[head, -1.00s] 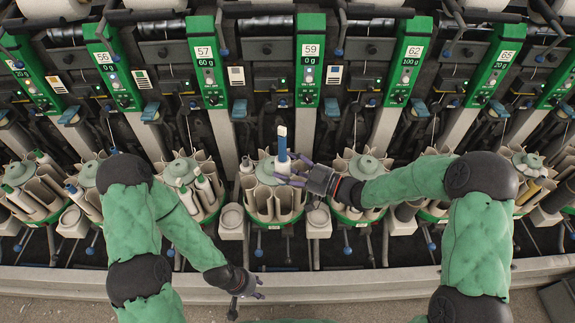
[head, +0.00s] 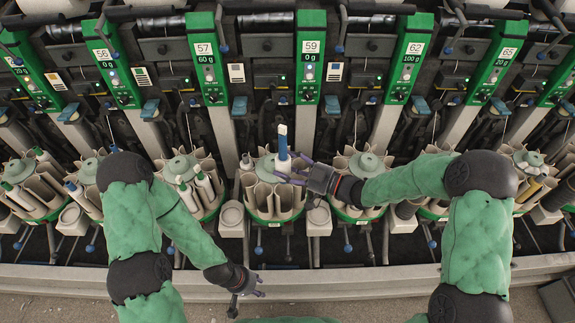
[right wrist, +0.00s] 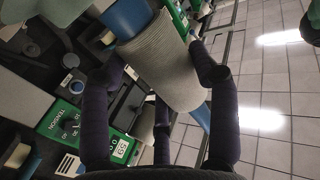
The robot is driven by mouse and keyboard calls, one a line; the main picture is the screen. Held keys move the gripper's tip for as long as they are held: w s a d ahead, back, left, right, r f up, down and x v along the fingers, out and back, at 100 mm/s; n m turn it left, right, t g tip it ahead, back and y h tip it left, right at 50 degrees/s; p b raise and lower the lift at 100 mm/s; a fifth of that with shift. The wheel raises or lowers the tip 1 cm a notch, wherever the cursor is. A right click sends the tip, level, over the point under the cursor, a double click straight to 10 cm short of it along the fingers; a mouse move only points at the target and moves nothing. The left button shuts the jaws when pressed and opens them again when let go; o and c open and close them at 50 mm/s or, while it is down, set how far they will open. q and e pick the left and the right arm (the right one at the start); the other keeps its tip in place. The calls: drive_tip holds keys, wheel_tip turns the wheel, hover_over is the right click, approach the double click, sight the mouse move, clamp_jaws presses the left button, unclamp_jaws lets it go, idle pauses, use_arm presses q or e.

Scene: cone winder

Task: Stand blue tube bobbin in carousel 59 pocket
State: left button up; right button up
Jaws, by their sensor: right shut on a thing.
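The blue tube bobbin (head: 282,146) stands roughly upright over carousel 59 (head: 262,201), below the panel marked 59 (head: 311,47). Its blue tube shows in the head view. In the right wrist view its grey wound body (right wrist: 160,62) has blue tube ends. My right gripper (head: 296,170) comes in from the right with its fingers shut around the bobbin. The bobbin's lower end is hidden in the head view, so I cannot tell whether it is inside a pocket. My left gripper (head: 252,288) is low, in front of the machine, empty, with fingers apart.
Carousel 57 (head: 206,207) on the left and carousel 62 (head: 346,211) on the right flank carousel 59, both with tall pockets. Small grey boxes (head: 232,219) stand between the carousels. A pale rail (head: 330,283) runs along the front.

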idle(0.3)
drive_tip(key=shift+f+b, duration=1.65)
drive_tip(key=shift+f, duration=0.65)
drive_tip(key=shift+f+b, duration=1.1)
drive_tip(key=shift+f, duration=0.35)
drive_tip(key=o, duration=1.3)
drive_tip(key=shift+c, duration=0.2)
drive_tip(key=shift+s, duration=0.1)
